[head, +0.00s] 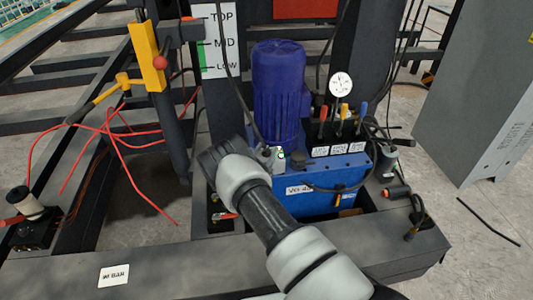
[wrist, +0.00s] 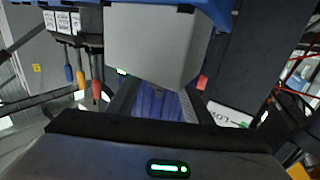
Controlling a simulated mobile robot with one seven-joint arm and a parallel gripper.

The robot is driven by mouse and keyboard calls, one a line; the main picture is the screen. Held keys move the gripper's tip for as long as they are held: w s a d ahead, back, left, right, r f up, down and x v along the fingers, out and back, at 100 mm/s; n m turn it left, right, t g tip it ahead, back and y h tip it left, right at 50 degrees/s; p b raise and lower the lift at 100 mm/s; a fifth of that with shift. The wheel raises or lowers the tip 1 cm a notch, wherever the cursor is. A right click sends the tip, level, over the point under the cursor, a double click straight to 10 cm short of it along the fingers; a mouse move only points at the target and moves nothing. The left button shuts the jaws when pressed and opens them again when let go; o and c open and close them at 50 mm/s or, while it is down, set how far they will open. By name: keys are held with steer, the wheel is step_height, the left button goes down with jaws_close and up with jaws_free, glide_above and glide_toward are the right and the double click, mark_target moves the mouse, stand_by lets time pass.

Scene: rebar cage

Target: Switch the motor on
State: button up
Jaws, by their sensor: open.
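The motor (head: 278,85) is a purple-blue ribbed cylinder standing upright on a blue tank (head: 318,205) in the head view. In the wrist view, which looks upside down, part of the motor (wrist: 158,105) shows behind a plain grey block (wrist: 155,45). My gripper (head: 210,165) is open, at the left of the motor's foot, in front of the dark post. Its fingertips are hard to make out, and I cannot tell whether it touches anything. My arm hides part of the tank. No motor switch can be clearly identified.
Red, yellow and blue levers (head: 343,113) and a round gauge (head: 340,84) stand right of the motor. A TOP/MID/LOW board (head: 216,42) is behind. Loose red cables (head: 118,150) hang at left. A dark beam (head: 180,262) crosses the front; a grey cabinet (head: 478,95) stands right.

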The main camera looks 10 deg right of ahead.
steer(key=shift+w+d, duration=0.2)
steer(key=shift+w, duration=0.1)
steer(key=c, duration=1.1)
steer(key=shift+o, duration=0.2)
steer(key=shift+m+g+h, duration=1.4)
steer(key=shift+m+h, duration=0.1)
steer(key=shift+h, duration=0.4)
steer(key=o, duration=1.1)
steer(key=shift+c, duration=0.2)
steer(key=p+v, duration=0.3)
steer(key=v, duration=1.4)
steer(key=shift+s+a, duration=0.2)
steer(key=shift+s, duration=0.05)
steer(key=shift+w+r, duration=0.1)
steer(key=shift+r, duration=0.05)
